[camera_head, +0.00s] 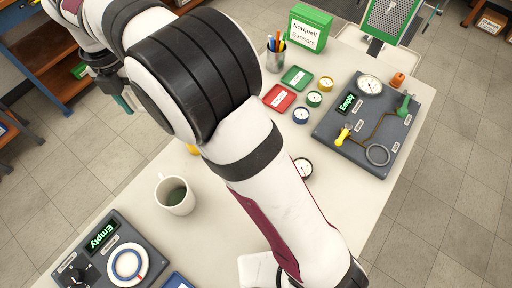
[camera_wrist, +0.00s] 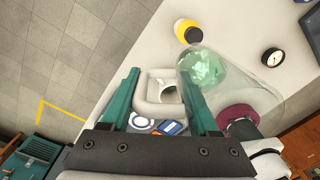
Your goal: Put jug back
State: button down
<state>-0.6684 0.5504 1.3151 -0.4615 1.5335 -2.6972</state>
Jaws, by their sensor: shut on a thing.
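My gripper (camera_wrist: 160,82) fills the middle of the wrist view, with two teal fingers closed against a pale, rounded loop (camera_wrist: 141,97) that looks like the jug's handle. The clear glass jug (camera_wrist: 250,88) leans to the right of the right finger; pale green shows in its lower part (camera_wrist: 205,68). In the head view, my gripper (camera_head: 121,102) shows at the upper left, past the table's left edge. My arm hides most of it, and the jug cannot be made out there.
A white mug (camera_head: 178,209) with dark liquid stands on the table (camera_head: 222,218). A grey device (camera_head: 143,247) with an "Empty" display and a round plate (camera_head: 128,264) is at lower left. A grey testbench (camera_head: 335,115) with gauge is at right. Small gauges and trays lie between.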

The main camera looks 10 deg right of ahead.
jog(key=s+d+m, duration=0.1)
jog(key=d+m, duration=0.6)
jog(key=d, duration=2.4)
notch_tip(320, 180, down, 9)
jog(key=w+a+f, duration=0.1)
jog(key=a+f, duration=0.1)
jog(key=a, duration=0.1)
jog(key=w+a+f, duration=0.1)
jog(key=a+f, duration=0.1)
jog(key=a, duration=0.2)
jog(key=w+a+f, duration=0.1)
jog(key=a+f, duration=0.1)
jog(key=a, duration=0.1)
jog(key=shift+w+a+f, duration=0.2)
jog(key=shift+w+a, duration=0.1)
jog(key=shift+a+f, duration=0.2)
jog(key=shift+f, duration=1.95)
jog(key=shift+c, duration=0.7)
grip_release()
jog(key=shift+f, duration=0.1)
